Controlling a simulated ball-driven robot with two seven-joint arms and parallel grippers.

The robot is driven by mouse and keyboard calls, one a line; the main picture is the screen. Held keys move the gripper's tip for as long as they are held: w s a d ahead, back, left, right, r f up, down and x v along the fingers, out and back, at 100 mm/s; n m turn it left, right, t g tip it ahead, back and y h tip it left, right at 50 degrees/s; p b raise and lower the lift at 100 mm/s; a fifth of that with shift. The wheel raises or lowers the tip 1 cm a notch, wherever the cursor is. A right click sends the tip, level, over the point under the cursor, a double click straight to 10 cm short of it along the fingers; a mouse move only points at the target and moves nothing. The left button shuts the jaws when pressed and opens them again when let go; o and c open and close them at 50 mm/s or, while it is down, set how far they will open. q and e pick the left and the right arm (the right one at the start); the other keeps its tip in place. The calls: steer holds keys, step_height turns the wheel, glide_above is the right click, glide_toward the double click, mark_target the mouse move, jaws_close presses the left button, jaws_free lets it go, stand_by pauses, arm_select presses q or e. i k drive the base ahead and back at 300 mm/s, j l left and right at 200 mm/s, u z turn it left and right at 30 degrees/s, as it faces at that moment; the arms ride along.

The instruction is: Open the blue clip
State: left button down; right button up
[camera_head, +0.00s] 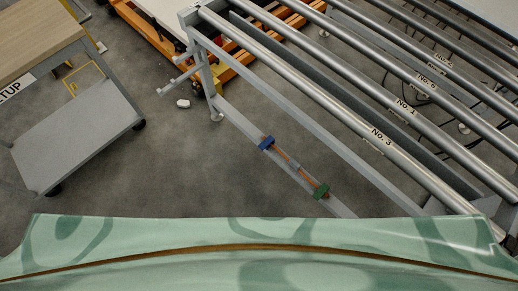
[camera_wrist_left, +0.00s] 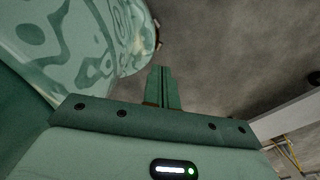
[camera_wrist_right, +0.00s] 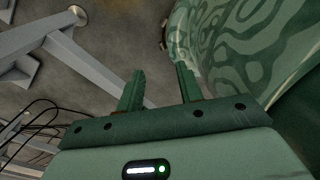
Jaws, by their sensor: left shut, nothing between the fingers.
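The blue clip (camera_head: 267,143) is on the lower grey rail of the roller conveyor's frame, near the middle of the head view. A thin orange strip or tube (camera_head: 287,158) runs from it along the rail to a green clip (camera_head: 321,191). Whether the blue clip is open or closed is too small to tell. My left gripper (camera_wrist_left: 161,68) is shut and empty over bare floor in the left wrist view. My right gripper (camera_wrist_right: 161,69) is open, with nothing between its fingers. Neither gripper shows in the head view, and neither wrist view shows the blue clip.
The roller conveyor (camera_head: 330,95) with numbered rollers fills the upper right. A grey-shelved cart (camera_head: 75,135) stands at the left. An orange pallet truck (camera_head: 150,32) is behind. A small white object (camera_head: 183,103) lies on the floor. Dark cables hang under the conveyor. Floor left of the clips is clear.

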mark_target(263, 145)
steer(key=j, duration=0.45)
steer(key=i+j+u, duration=0.1)
steer(key=j, duration=0.35)
steer(key=i+j, duration=0.1)
steer(key=j, duration=0.35)
steer(key=i+j, duration=0.1)
steer(key=j, duration=0.3)
steer(key=i+j+u, duration=0.1)
steer(key=j, duration=0.35)
